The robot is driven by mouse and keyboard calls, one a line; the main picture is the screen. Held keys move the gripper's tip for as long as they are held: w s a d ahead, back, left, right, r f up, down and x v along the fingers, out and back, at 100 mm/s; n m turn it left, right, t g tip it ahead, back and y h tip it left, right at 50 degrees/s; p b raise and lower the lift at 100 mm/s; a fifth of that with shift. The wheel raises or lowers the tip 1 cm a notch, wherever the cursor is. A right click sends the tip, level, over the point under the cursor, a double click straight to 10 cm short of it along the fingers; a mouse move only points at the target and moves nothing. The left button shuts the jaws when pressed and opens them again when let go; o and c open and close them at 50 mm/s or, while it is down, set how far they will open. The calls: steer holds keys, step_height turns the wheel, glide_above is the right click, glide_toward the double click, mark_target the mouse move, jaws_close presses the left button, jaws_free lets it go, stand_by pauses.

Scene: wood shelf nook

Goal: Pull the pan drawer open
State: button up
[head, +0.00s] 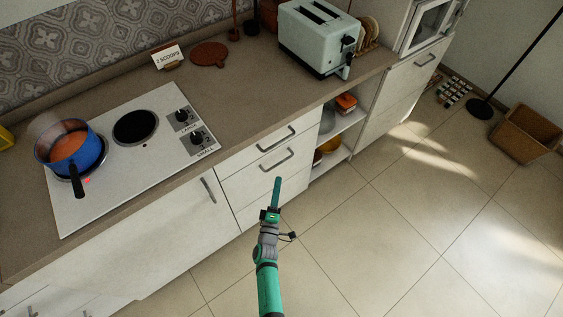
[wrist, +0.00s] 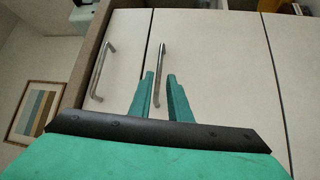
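A white drawer stack stands under the counter to the right of the hob. Its top drawer (head: 250,151) has a grey bar handle (head: 276,139), and the second drawer (head: 245,185) has a similar handle (head: 276,160). Both drawers look shut. No label tells me which one is the pan drawer. My green gripper (head: 277,181) is just in front of the second drawer, below its handle in the head view. In the wrist view my gripper (wrist: 160,76) is open, its fingers apart, with the second handle (wrist: 161,60) lined up between them. I cannot tell whether they touch it.
A blue pot (head: 88,158) with orange contents sits on the hob (head: 100,190) at left. A toaster (head: 318,40) stands on the counter (head: 240,80). Open shelves (head: 345,122) lie right of the drawers. The tiled floor (head: 390,220) in front is clear.

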mark_target(281, 162)
steer(key=x, duration=1)
steer(key=shift+w+f, duration=0.1)
steer(key=shift+w, duration=0.05)
steer(key=shift+a, duration=0.15)
steer(key=shift+c, duration=0.3)
jaws_close()
